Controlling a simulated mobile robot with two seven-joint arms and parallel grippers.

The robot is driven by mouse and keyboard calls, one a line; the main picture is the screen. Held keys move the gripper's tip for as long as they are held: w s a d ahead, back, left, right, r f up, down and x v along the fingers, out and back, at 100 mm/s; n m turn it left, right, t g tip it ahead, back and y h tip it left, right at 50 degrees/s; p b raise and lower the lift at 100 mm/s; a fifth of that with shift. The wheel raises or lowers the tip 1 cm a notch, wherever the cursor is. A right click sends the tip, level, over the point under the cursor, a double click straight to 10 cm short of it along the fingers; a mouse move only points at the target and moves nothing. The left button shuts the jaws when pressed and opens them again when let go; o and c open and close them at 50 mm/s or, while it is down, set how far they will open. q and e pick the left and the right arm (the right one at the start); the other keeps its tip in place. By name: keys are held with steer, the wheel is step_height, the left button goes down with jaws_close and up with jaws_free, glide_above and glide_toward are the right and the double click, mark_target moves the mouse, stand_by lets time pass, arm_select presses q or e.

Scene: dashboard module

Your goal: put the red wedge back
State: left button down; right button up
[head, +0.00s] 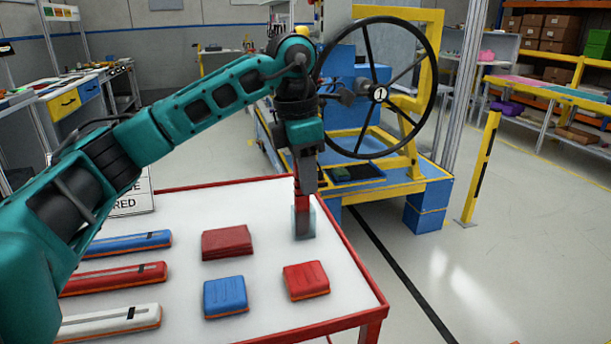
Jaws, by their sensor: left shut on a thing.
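My left gripper (303,178) points down over the far right part of the white table and is shut on a narrow, upright red piece, which I take as the red wedge (304,201). A small clear, greyish holder (304,226) stands on the table directly below it. The wedge's lower end overlaps the holder in the head view. I cannot tell how deep it sits inside or whether it touches the bottom. The gripper hides the wedge's upper part. My right gripper is not in view.
The red-rimmed table (190,310) carries a folded dark red cloth-like piece (227,243), a blue block (225,297), a red block (306,280) and long blue, red and white bars at left. A blue machine with a black wheel (375,157) stands behind.

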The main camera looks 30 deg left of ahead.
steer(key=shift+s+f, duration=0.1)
arm_select(q)
steer(key=c, duration=0.9)
jaws_free()
steer(key=r+p, duration=0.1)
steer(key=r, duration=0.3)
steer(key=r+p, duration=0.1)
steer(key=r, duration=0.2)
steer(key=s+r+p, duration=0.1)
steer(key=r, duration=0.3)
steer(key=shift+a+r, duration=0.3)
steer(key=shift+a, duration=0.1)
steer(key=shift+r, duration=0.3)
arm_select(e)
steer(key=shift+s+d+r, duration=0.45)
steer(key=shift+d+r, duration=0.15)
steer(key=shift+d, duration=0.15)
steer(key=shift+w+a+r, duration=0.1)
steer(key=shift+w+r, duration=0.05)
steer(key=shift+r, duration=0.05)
